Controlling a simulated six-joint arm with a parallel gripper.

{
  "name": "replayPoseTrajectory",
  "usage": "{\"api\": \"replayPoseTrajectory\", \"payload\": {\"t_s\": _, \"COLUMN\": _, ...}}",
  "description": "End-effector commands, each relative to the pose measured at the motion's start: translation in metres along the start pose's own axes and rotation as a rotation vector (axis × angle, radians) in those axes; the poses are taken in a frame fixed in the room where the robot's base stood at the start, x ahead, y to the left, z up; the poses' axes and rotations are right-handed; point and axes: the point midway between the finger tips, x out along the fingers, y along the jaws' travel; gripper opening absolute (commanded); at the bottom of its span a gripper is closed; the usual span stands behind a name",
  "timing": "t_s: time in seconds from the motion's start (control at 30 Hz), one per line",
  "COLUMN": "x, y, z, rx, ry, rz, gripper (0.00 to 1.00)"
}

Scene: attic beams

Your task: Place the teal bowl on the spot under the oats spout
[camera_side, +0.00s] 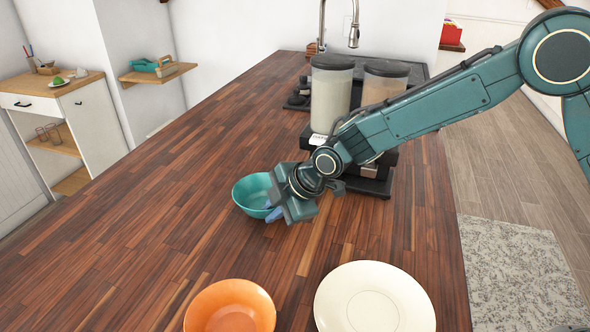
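The teal bowl (248,193) is upright, on or just above the wooden counter, left of the dispenser. My gripper (270,208) is at the bowl's right rim, with blue fingertips by the rim. I cannot tell whether they are closed on it. The dispenser has two clear canisters with dark lids. The left canister (331,98) holds pale contents and has a white label (318,139) below it, too small to read surely. The right canister (381,88) holds something tan. My arm hides the left spout and most of the spot under it; part of the dark base (376,190) shows.
An orange bowl (230,308) and a cream plate (374,300) stand at the front of the wooden counter (150,215). A faucet (353,35) and dark items (298,97) are behind the dispenser. The counter's left side is clear.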

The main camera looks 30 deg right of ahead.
Motion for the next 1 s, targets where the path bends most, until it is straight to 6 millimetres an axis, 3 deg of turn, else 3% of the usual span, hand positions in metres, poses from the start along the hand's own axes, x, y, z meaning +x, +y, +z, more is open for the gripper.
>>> {"api": "replayPoseTrajectory", "payload": {"t_s": 0.57, "x": 0.0027, "y": -0.0001, "z": -0.0002, "rx": 0.0, "ry": 0.0, "rz": 0.0, "gripper": 0.11}}
{"api": "replayPoseTrajectory", "payload": {"t_s": 0.63, "x": 0.0027, "y": -0.0001, "z": -0.0001, "rx": 0.0, "ry": 0.0, "rz": 0.0, "gripper": 0.0}}
{"api": "replayPoseTrajectory", "payload": {"t_s": 1.0, "x": 0.0021, "y": 0.0004, "z": -0.0007, "rx": 0.0, "ry": 0.001, "rz": 0.001, "gripper": 0.0}}
